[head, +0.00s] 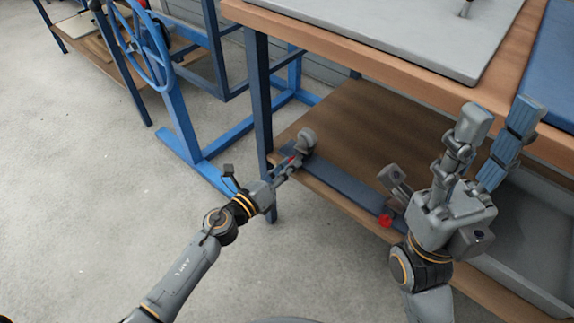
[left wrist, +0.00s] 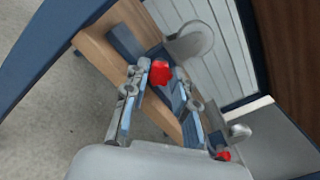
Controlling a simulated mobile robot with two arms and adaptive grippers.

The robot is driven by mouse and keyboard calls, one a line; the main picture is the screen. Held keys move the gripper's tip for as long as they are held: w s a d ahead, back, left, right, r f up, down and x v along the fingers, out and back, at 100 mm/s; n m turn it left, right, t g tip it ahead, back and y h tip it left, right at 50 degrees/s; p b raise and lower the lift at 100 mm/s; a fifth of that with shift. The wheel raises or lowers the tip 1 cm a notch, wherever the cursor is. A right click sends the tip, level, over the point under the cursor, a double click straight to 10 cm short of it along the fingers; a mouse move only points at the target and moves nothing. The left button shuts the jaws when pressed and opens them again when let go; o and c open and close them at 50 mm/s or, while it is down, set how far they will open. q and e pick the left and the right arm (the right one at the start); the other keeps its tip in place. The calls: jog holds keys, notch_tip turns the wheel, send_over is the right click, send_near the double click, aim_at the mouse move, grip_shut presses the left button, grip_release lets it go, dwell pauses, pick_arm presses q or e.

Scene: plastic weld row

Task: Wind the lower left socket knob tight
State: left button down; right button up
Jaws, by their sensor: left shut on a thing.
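The lower left socket knob (left wrist: 160,72) is red and lobed. It sits between the fingertips of my left gripper (left wrist: 158,78) in the left wrist view. In the head view only a little of its red (head: 291,159) shows beside my left gripper (head: 284,169), which is shut on it. A grey rounded piece (head: 306,140) stands just behind the knob, at the left end of a dark blue bar (head: 345,187) along the lower shelf. My right gripper (head: 498,118) is open and empty, fingers pointing up, in front of the bench's right part.
A second red knob (head: 385,221) is at the bar's right end, close to my right gripper. A grey bin (head: 530,235) is on the lower shelf at right. The wooden bench top (head: 370,45) overhangs above. A blue handwheel (head: 140,40) stands left; floor at left is clear.

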dwell(0.3)
pick_arm(q)
jog(key=c, duration=1.4)
grip_release()
jog(key=shift+o, duration=0.2)
jog(key=shift+s+a, duration=0.1)
jog(key=v, duration=1.1)
jog(key=shift+s+a, duration=0.2)
jog(key=shift+s, duration=0.1)
